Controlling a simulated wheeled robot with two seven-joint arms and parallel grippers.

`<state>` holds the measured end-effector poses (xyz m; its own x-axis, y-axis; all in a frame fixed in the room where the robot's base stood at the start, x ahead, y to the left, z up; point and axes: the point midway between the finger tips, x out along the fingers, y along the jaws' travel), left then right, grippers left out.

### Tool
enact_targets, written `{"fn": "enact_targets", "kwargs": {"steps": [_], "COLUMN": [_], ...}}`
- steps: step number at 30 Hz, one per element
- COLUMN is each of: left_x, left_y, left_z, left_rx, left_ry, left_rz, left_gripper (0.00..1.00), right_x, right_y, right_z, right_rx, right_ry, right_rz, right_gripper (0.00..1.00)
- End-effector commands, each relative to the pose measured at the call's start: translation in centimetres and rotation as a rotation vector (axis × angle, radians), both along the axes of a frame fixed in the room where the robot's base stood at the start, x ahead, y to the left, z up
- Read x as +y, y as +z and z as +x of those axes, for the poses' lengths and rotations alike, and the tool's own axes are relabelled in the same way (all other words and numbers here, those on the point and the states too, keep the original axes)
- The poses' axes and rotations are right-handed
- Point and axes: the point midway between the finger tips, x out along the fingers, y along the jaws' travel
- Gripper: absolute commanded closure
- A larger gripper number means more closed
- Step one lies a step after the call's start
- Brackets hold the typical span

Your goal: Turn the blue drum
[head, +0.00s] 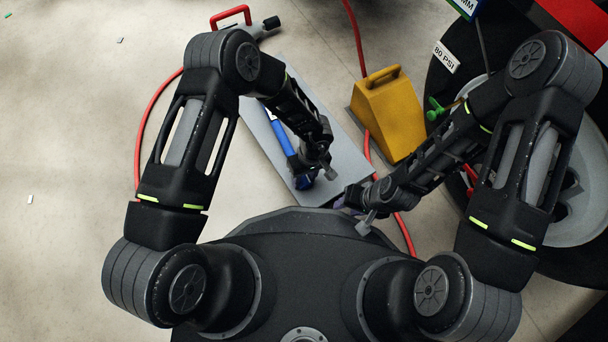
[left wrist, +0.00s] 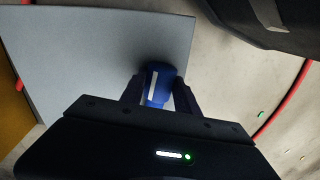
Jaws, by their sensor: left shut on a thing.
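A blue tool with a long blue handle (head: 283,138) lies on a grey board (head: 248,112) in the head view. My left gripper (head: 314,172) is at its near end, pointing down. In the left wrist view, the blue drum (left wrist: 158,84), which carries a white stripe, sits between my left gripper's two dark fingers (left wrist: 160,94). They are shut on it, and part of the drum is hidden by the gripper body. My right gripper (head: 358,208) is just right of the board's near corner, above my base. Its fingers are too dark and small to tell open from shut.
A yellow wheel chock (head: 388,118) stands right of the board, close to my right forearm. A large wheel (head: 560,190) is at the right. Red hoses (head: 146,128) run left and right of the board. A red-handled tool (head: 232,18) lies behind. The left floor is mostly clear.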

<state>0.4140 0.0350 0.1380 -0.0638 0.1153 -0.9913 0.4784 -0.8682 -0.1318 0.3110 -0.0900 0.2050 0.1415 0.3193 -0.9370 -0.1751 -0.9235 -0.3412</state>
Motion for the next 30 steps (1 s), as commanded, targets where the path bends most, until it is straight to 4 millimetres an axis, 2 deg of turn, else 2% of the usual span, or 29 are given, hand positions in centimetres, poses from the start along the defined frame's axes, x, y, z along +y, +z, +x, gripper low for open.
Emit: {"fn": "enact_targets", "kwargs": {"steps": [5,6,13,23,30], "left_x": [0.1,0.2,0.1,0.0,-0.3], "left_y": [-0.1,-0.1,0.0,0.3,3.4], "left_z": [-0.1,-0.1,0.0,0.0,0.2], "left_rx": [0.001,0.001,0.0,-0.001,-0.001], "left_ry": [0.003,0.003,0.003,0.003,0.003], "left_rz": [0.003,0.003,0.001,-0.001,-0.002], "left_gripper": [1.0,0.6,0.41,0.41,0.41], "right_x": [0.0,0.0,0.0,0.0,0.0], "right_y": [-0.1,-0.1,-0.1,0.1,1.9], "right_z": [0.0,0.0,0.0,0.0,-0.2], "right_rx": [0.0,0.0,0.0,0.0,0.005], "right_ry": [0.0,0.0,0.0,0.0,0.003], "right_rz": [0.0,0.0,0.0,0.0,0.0], "right_gripper": [0.64,0.64,0.64,0.64,0.64]}}
